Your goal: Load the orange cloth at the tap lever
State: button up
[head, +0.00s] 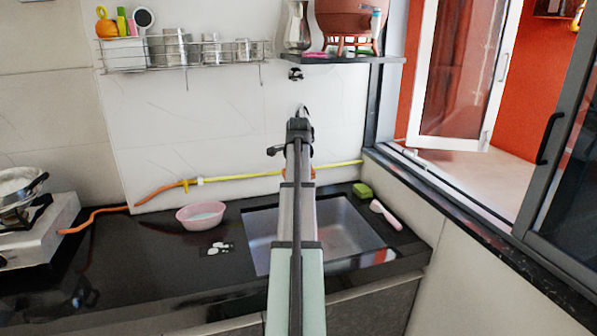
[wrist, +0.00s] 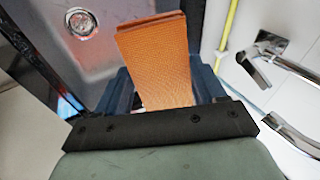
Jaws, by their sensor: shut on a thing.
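My gripper (wrist: 162,84) is shut on the orange cloth (wrist: 157,62). The cloth looks like a folded flat slab, and it stands out past the dark blue fingers in the wrist view. A metal tap lever (wrist: 257,70) is on the white wall to the right of the cloth in the wrist view, with a clear gap between them. A metal pipe (wrist: 292,132) shows below the lever. In the head view my arm reaches out over the sink, and it hides the gripper and most or all of the cloth.
The steel sink (head: 348,232) lies under my arm, and its drain (wrist: 80,21) shows at upper left in the wrist view. A yellow hose (head: 240,177) runs along the wall. A pink bowl (head: 201,214), green sponge (head: 363,190) and pale brush (head: 385,213) sit on the counter.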

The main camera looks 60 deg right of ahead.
jog(key=w+d+f, duration=0.2)
jog(key=w+d, duration=0.3)
jog(key=d, duration=0.5)
jog(key=shift+w+d+f, duration=0.2)
jog(key=shift+w+d, duration=0.05)
jog(key=shift+d, duration=0.05)
dwell(0.4)
